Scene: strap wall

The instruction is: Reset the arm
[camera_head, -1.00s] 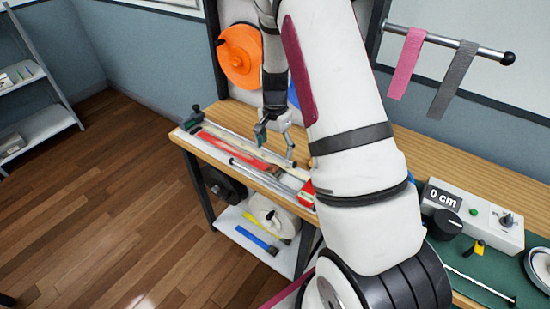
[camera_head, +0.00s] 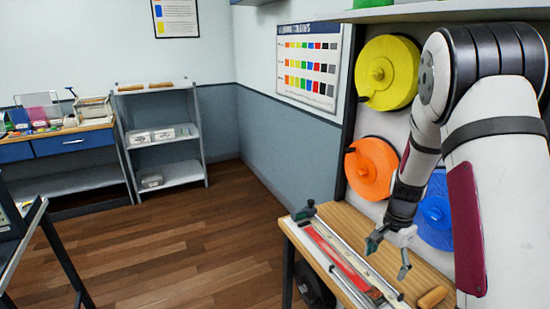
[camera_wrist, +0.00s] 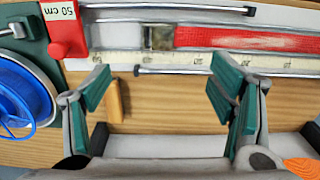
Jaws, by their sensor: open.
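My arm comes in from the right in the head view. My gripper (camera_head: 388,258) hangs above the wooden bench (camera_head: 350,219), open and with nothing between its fingers. In the wrist view my gripper (camera_wrist: 160,92) shows its two green-padded fingers spread wide over the bench. A measuring rail (camera_head: 343,259) with a red strap (camera_head: 334,257) in it runs along the bench. The red strap also shows in the wrist view (camera_wrist: 250,39), beyond the fingertips. A small wooden piece (camera_wrist: 116,100) lies by the left finger; I cannot tell whether they touch.
Yellow (camera_head: 388,72), orange (camera_head: 372,168) and blue (camera_head: 435,215) reels hang on the wall panel behind the bench. A red block with a 50 cm label (camera_wrist: 65,28) and a blue reel (camera_wrist: 22,95) are at the wrist view's left. Open floor (camera_head: 190,245) lies left of the bench.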

